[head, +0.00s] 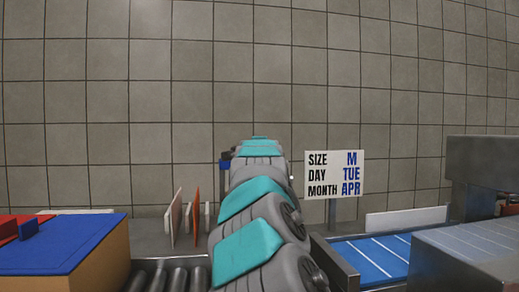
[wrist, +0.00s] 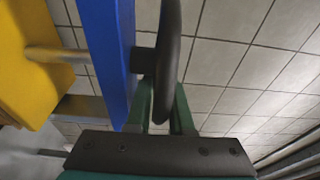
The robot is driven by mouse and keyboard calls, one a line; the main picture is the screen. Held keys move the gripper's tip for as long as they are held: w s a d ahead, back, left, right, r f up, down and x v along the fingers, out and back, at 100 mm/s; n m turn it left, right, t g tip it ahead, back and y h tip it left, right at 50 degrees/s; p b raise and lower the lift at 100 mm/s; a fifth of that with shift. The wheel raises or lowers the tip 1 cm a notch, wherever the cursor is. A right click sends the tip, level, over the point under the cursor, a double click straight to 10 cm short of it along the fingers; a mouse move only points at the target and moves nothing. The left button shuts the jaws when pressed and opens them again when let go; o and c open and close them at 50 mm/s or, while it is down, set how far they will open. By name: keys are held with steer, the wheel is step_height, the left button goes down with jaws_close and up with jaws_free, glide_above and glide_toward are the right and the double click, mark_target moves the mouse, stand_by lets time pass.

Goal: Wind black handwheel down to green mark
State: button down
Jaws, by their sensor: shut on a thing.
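The black handwheel (wrist: 169,45) stands edge-on in the wrist view, on a short dark hub against a blue upright plate (wrist: 106,50). My gripper (wrist: 165,92) has its two green fingers on either side of the wheel's rim and is shut on it. In the head view my arm hides the gripper and the handwheel; only a small blue part (head: 225,164) shows beside the arm's far end. I see no green mark in either view.
A yellow block (wrist: 32,60) with a metal rod sits left of the blue plate. In the head view, a blue-topped box (head: 60,245) is at left, metal rollers (head: 175,278) at bottom, a SIZE/DAY/MONTH sign (head: 335,174) right of my arm, and a blue belt (head: 372,259) at right.

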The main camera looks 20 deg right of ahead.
steer(key=shift+s+f+m+g+h, duration=0.15)
steer(key=shift+m+g+h, duration=0.45)
steer(key=shift+m+h, duration=0.45)
steer(key=shift+s+a+m+g+h, duration=0.1)
steer(key=shift+m+g+h, duration=0.3)
steer(key=shift+h, duration=0.3)
steer(key=shift+s+a+m+g+h, duration=0.1)
steer(key=shift+m+g+h, duration=0.3)
steer(key=shift+h, duration=0.25)
steer(key=c, duration=1.1)
jaws_free()
steer(key=shift+b+v, duration=1.1)
steer(key=shift+v, duration=2.85)
